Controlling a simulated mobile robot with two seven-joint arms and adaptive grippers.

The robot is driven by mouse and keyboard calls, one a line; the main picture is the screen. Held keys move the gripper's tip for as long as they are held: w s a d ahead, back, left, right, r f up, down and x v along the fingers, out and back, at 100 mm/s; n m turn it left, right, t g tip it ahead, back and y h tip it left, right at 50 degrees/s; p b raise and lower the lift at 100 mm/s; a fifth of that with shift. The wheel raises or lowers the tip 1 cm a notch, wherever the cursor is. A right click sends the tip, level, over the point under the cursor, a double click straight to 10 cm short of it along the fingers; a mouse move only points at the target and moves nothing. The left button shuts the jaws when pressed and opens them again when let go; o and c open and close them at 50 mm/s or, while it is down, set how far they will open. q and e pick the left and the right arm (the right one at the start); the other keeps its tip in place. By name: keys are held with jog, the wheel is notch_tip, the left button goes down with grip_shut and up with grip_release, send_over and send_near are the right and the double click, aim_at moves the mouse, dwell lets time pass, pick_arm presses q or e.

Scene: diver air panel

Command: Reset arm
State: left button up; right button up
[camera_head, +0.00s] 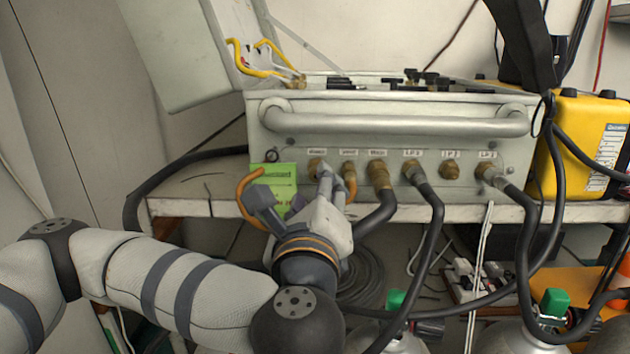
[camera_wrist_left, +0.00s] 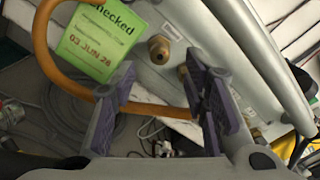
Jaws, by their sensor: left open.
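My left gripper (camera_head: 294,196) is in front of the left part of the grey air panel (camera_head: 390,147), just below its row of labelled brass fittings. Its fingers are apart in the left wrist view (camera_wrist_left: 160,95). An orange hose (camera_wrist_left: 150,109) crosses the gap between the fingers there; I cannot tell whether it touches them. The tag also shows in the left wrist view (camera_wrist_left: 103,40). A bare brass fitting (camera_wrist_left: 159,48) is beyond the fingers. My right gripper is out of view.
Black hoses hang from several fittings (camera_head: 378,172) right of my gripper. The panel stands on a pale shelf (camera_head: 180,195). A yellow case (camera_head: 580,145) is at the right. Cylinders with green knobs (camera_head: 555,302) and a power strip (camera_head: 470,285) are below.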

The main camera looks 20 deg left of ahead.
pick_arm(q)
jog(key=shift+v, duration=1.1)
jog(key=shift+d, duration=0.1)
